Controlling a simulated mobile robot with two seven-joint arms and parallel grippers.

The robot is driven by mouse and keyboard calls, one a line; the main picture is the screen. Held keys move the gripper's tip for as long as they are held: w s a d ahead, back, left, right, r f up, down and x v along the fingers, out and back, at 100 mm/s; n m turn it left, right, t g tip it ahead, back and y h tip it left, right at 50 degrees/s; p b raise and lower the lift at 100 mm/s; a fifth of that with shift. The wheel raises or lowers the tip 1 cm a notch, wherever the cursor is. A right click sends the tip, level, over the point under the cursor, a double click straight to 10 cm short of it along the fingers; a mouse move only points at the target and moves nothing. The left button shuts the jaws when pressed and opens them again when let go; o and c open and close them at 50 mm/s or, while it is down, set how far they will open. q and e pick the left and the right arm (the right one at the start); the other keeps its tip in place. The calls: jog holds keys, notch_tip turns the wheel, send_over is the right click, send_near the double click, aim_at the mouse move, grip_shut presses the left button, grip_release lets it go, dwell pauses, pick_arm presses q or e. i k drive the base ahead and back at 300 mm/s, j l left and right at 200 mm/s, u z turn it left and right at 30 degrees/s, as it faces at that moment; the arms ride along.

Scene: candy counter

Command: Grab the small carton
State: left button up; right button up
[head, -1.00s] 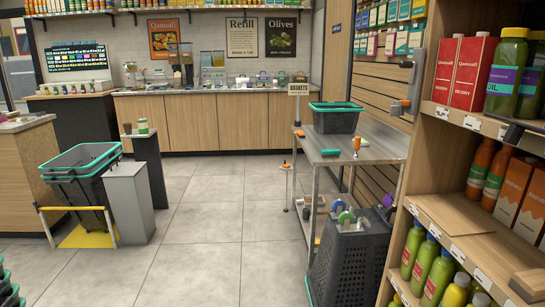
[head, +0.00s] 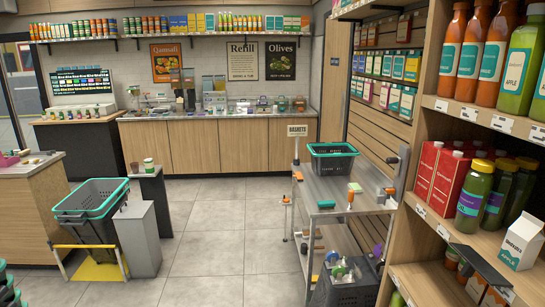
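A small white gable-top carton (head: 519,243) with a green and orange apple label stands at the right edge of the head view, on the middle shelf of the right-hand rack. A dark flat part (head: 480,264), which looks like my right gripper, lies across the front of that shelf, left of and below the carton. A gap shows between it and the carton. Its fingers cannot be made out, so I cannot tell whether it is open. My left gripper is not in view.
Green bottles (head: 474,196) and red cartons (head: 447,182) stand left of the small carton. Tall bottles (head: 490,55) fill the shelf above. A metal cart (head: 335,204) with a dark basket (head: 333,160) stands left of the rack.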

aim_at(523, 241)
jog(key=k+l+z, duration=0.25)
jog(key=k+z, duration=0.2)
jog(key=k+l+z, duration=0.4)
